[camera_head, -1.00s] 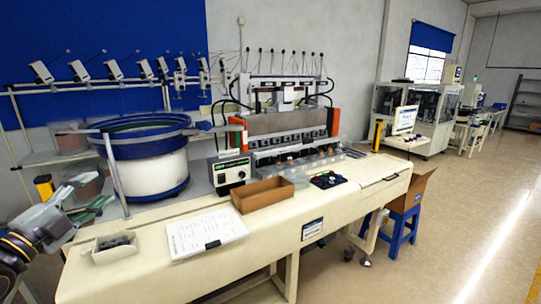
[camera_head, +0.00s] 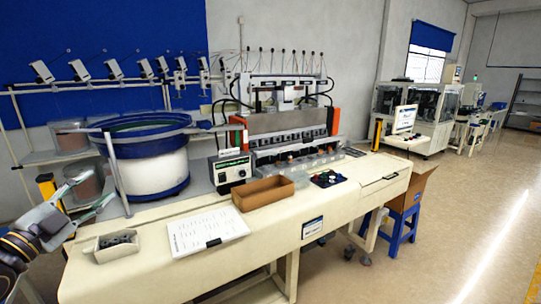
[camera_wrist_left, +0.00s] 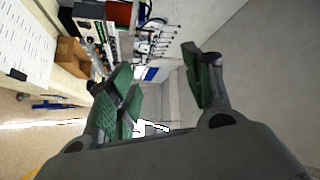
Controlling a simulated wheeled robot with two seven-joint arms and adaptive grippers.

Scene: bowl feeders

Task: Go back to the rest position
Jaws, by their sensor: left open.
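My left gripper (camera_head: 90,195) is at the left edge in the head view, beside the table's left end and in front of the bowl feeder. It is open with nothing between its fingers. In the left wrist view its green-padded fingers (camera_wrist_left: 160,84) stand wide apart, with only the room behind them. My right gripper is not in view.
The cream table (camera_head: 270,235) holds a grey bin (camera_head: 117,246) with dark parts, a paper sheet (camera_head: 207,230) and a brown open box (camera_head: 264,192). The blue-rimmed bowl feeder (camera_head: 150,165) stands behind. Floor at the right is clear.

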